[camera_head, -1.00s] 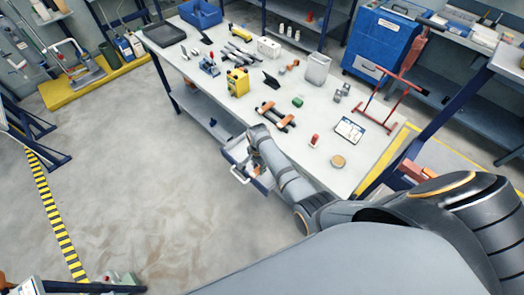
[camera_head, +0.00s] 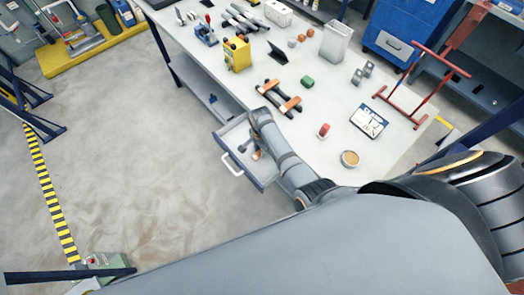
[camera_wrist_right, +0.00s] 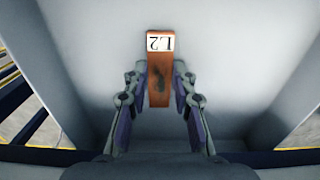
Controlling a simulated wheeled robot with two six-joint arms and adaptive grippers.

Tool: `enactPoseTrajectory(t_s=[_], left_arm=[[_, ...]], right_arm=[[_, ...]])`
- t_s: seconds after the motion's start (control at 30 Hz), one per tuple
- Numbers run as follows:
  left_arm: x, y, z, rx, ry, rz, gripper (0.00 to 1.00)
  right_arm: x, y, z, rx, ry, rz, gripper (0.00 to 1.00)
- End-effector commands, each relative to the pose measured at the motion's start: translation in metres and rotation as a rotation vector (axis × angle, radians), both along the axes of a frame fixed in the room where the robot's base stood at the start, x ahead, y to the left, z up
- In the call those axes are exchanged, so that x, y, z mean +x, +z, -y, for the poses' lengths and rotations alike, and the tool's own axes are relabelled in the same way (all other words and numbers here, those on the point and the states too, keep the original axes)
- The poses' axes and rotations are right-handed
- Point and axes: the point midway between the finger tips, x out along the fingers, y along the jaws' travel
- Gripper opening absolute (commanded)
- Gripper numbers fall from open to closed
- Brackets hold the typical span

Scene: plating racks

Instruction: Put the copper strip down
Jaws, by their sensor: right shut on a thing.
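The copper strip (camera_wrist_right: 159,72) is an orange-brown bar with a white end label whose characters read upside down and a dark mark on its face. It lies between the fingertips of my right gripper (camera_wrist_right: 160,85), which is shut on it. In the head view, my right gripper (camera_head: 257,153) points down into the open grey drawer (camera_head: 268,178) at the table's front edge. The drawer's pale inside also fills the wrist view (camera_wrist_right: 235,60). Whether the strip touches the drawer floor cannot be told. My left gripper is not in view.
The worktable (camera_head: 320,105) carries a black stand with copper-coloured bars (camera_head: 282,98), a green block (camera_head: 307,82), a red-topped item (camera_head: 323,130), a round tan-topped tin (camera_head: 350,158) and a sign (camera_head: 369,121). A red frame (camera_head: 425,85) stands at the right. The floor left of the drawer is clear.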

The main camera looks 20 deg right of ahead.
Motion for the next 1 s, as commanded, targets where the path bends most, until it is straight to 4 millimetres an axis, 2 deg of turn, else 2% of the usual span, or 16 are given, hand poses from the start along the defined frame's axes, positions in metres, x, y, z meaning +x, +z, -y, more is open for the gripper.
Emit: enactPoseTrajectory(t_s=[0.03,0.13,0.33,0.37,0.53,0.83,0.93,1.0], left_arm=[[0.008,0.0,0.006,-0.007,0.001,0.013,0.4],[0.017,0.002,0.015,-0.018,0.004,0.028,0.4],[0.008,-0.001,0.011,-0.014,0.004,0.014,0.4],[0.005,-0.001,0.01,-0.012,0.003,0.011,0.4],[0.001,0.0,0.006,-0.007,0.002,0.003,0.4],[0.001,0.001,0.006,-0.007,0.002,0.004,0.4],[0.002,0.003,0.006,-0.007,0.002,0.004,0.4],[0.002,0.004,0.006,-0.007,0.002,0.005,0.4]], right_arm=[[0.0,0.0,-0.001,0.001,0.0,0.003,0.0],[0.0,0.001,0.0,0.001,0.0,0.002,0.0],[0.0,-0.003,-0.001,0.001,0.0,0.001,0.0],[0.0,-0.004,-0.001,0.001,0.0,0.0,0.27],[0.0,-0.003,0.0,0.001,0.0,0.001,0.49],[0.0,0.0,0.0,0.001,0.0,0.002,0.49],[0.001,0.01,-0.001,0.001,0.0,0.003,0.49],[0.001,0.024,0.0,0.001,-0.001,0.005,0.49]])
